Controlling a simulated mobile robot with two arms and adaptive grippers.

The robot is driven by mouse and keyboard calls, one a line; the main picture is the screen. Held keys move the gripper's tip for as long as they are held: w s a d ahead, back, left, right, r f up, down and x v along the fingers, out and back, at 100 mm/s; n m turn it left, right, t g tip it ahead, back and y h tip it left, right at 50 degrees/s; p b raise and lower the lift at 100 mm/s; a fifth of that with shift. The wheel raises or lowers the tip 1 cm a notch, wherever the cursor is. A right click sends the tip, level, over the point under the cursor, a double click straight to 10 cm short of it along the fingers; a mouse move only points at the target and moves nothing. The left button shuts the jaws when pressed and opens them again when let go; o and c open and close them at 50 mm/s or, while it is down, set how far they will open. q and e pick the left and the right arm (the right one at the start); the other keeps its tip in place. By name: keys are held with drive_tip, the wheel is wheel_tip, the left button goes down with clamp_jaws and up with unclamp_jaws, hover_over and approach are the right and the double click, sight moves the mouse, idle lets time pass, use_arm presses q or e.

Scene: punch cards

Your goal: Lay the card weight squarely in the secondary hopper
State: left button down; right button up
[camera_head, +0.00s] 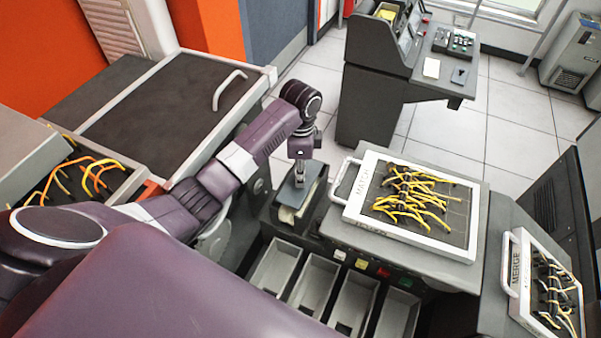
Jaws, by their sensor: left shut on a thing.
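My left gripper (299,180) points straight down over a dark hopper (318,205) on the machine's left part, beside the MATCH panel. It is shut on a small grey block, which looks like the card weight (290,193). The block is at the hopper's mouth, and pale cards (287,214) show below it. I cannot tell whether it touches the cards or lies square, as the gripper hides part of it. No label shows on the hopper. My right gripper is not in view.
A plugboard marked MATCH (352,208) with yellow wires lies right of the hopper. Another marked MERGE (513,285) is at the lower right. Several open card pockets (313,283) line the front. A console (375,105) stands behind, across clear floor.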

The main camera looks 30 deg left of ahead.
sight(301, 189)
use_arm(q)
drive_tip(key=shift+f, duration=0.1)
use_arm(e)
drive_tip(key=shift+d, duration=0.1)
use_arm(q)
drive_tip(key=shift+f+b, duration=0.45)
drive_tip(key=shift+f, duration=0.75)
drive_tip(key=shift+f+b, duration=0.85)
drive_tip(key=shift+f, duration=1.4)
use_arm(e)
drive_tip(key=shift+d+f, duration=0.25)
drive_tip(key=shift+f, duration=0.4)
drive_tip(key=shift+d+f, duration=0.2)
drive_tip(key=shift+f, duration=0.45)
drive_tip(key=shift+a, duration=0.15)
use_arm(q)
drive_tip(key=c, duration=1.6)
unclamp_jaws()
